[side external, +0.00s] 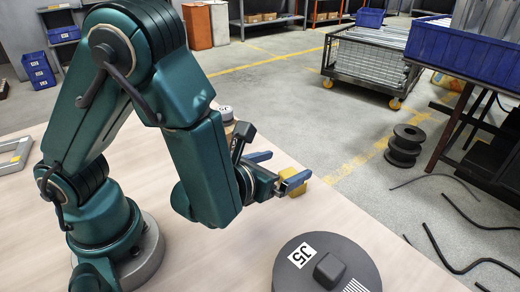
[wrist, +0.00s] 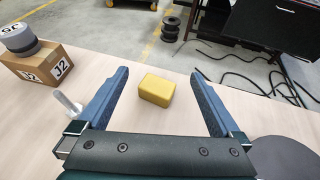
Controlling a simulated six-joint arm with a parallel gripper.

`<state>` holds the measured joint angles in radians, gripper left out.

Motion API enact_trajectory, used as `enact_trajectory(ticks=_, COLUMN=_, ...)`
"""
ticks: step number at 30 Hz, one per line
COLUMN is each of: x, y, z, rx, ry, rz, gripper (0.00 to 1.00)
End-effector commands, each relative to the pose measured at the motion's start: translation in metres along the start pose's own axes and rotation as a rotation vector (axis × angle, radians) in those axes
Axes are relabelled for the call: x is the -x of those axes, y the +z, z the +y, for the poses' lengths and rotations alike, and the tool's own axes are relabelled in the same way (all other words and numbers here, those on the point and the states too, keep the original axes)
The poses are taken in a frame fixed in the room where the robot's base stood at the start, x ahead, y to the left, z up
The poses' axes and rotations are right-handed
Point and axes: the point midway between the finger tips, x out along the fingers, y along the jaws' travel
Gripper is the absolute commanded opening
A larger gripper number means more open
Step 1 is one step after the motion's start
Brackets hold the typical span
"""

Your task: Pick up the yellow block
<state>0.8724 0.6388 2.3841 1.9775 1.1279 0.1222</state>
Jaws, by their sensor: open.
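The yellow block (wrist: 158,90) lies on the light wooden table, seen whole in the wrist view. In the side view the yellow block (side external: 291,187) is partly hidden behind a blue finger of my gripper. My gripper (side external: 276,170) is open and empty, low over the table. In the wrist view the two blue fingers of my gripper (wrist: 162,86) are spread wide, with the block between them near the tips and a gap on each side. I cannot tell whether any finger touches the table.
A cardboard box (wrist: 42,70) marked J2 with a grey round part (wrist: 19,38) on it stands left in the wrist view. A dark disc (side external: 327,268) marked J5 lies on the table near the front.

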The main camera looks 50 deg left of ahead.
Motion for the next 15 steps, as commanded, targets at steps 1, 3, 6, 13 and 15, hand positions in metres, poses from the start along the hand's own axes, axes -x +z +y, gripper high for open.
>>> enact_trajectory(ticks=1, x=-0.005, y=-0.012, z=0.000, rx=-0.011, ry=0.004, rz=0.004, gripper=1.00)
enact_trajectory(ticks=3, x=-0.010, y=-0.024, z=0.000, rx=-0.008, ry=0.003, rz=0.003, gripper=1.00)
enact_trajectory(ticks=6, x=-0.015, y=-0.037, z=0.000, rx=-0.003, ry=0.002, rz=0.001, gripper=1.00)
enact_trajectory(ticks=13, x=-0.024, y=-0.048, z=0.000, rx=0.006, ry=0.002, rz=-0.001, gripper=1.00)
enact_trajectory(ticks=15, x=-0.029, y=-0.048, z=0.000, rx=0.008, ry=0.005, rz=0.000, gripper=1.00)
